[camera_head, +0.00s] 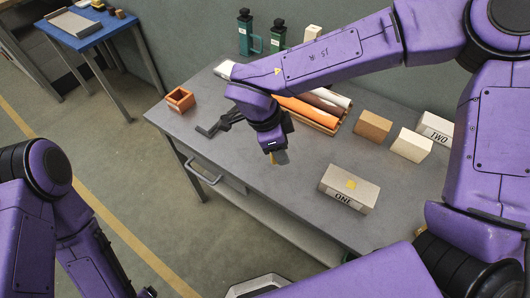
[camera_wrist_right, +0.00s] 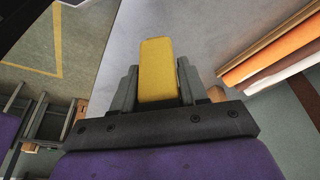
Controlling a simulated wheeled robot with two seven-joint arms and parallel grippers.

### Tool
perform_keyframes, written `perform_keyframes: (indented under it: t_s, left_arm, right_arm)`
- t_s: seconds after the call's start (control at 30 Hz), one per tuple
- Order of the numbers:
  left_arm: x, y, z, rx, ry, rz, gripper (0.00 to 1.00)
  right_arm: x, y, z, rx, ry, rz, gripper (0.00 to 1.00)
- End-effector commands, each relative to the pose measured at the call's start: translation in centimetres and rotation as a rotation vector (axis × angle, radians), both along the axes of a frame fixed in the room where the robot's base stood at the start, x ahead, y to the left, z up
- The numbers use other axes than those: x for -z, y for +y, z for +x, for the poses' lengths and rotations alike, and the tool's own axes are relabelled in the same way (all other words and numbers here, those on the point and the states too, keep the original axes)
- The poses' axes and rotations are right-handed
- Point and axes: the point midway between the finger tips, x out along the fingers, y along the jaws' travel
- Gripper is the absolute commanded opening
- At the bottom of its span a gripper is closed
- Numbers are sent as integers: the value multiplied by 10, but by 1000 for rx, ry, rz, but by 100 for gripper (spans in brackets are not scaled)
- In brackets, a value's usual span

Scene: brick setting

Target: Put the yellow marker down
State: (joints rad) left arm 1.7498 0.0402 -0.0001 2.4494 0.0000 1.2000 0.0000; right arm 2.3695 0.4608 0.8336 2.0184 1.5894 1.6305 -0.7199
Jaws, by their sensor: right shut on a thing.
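The yellow marker (camera_wrist_right: 158,72) is a yellow block-like piece held between the two grey fingers of my right gripper (camera_wrist_right: 158,85) in the wrist view. In the head view my right gripper (camera_head: 279,155) points down over the grey table (camera_head: 237,168), near its front edge, with a small yellowish end of the marker (camera_head: 282,158) showing. I cannot tell whether the marker touches the table.
Orange and brown rolls (camera_head: 308,109) lie behind the gripper. An open orange-brown box (camera_head: 180,100) is at the left corner. Bare table surrounds the gripper's front.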

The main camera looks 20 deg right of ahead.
Motion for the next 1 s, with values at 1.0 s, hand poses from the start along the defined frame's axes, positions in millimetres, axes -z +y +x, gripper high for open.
perform_keyframes:
  t_s: [1.0]
  left_arm:
    - [-52,0,0,0,0,0,79]
  right_arm:
    - [73,2,93,728,-3,-7,23]
